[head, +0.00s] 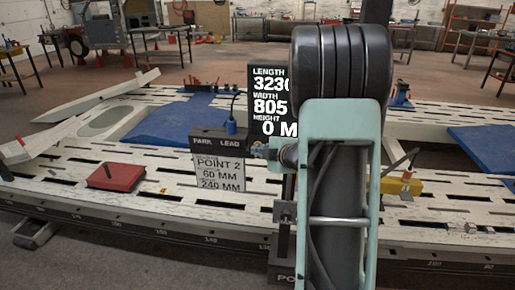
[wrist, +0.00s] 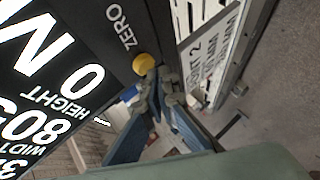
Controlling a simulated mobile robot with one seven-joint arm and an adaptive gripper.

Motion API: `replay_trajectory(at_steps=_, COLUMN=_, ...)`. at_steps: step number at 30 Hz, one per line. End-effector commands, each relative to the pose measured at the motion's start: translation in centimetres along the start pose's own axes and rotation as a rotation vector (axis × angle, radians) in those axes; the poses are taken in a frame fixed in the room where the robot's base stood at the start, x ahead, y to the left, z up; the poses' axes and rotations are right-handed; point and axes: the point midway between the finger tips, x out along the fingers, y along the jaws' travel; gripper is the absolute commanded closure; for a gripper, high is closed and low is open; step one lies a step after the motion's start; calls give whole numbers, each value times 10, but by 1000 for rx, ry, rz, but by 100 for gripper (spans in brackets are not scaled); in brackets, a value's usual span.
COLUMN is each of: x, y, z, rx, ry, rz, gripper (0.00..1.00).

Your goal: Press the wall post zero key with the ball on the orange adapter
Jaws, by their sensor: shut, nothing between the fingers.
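The wall post's dark display panel (head: 270,103) stands at the middle, partly hidden behind my arm. In the wrist view, a round yellow key (wrist: 143,64) sits beside the word ZERO on the dark panel. My gripper (wrist: 160,84) is shut and empty, with its fingertips just beside the key; I cannot tell whether they touch it. A yellow block (head: 402,186) with a small orange piece, possibly the orange adapter, lies on the bench right of my arm. I cannot make out a ball on it.
A PARK LEAD holder (head: 222,139) with a blue plug and a POINT 2 card (head: 218,173) stands close left of my gripper. A red block (head: 116,177) lies on the slotted white bench (head: 60,165). Blue mats lie farther back.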

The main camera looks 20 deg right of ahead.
Motion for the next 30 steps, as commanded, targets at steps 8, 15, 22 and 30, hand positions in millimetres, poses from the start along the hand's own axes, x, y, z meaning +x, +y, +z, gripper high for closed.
replay_trajectory(at_steps=8, x=-4, y=-3, z=-3, rx=0, ry=1, rz=0, gripper=100)
replay_trajectory(at_steps=15, x=-7, y=-6, z=-6, rx=-1, ry=1, rz=1, gripper=100)
replay_trajectory(at_steps=22, x=-23, y=-18, z=-17, rx=-1, ry=1, rz=1, gripper=100)
replay_trajectory(at_steps=30, x=-38, y=-28, z=-28, rx=-1, ry=1, rz=1, gripper=100)
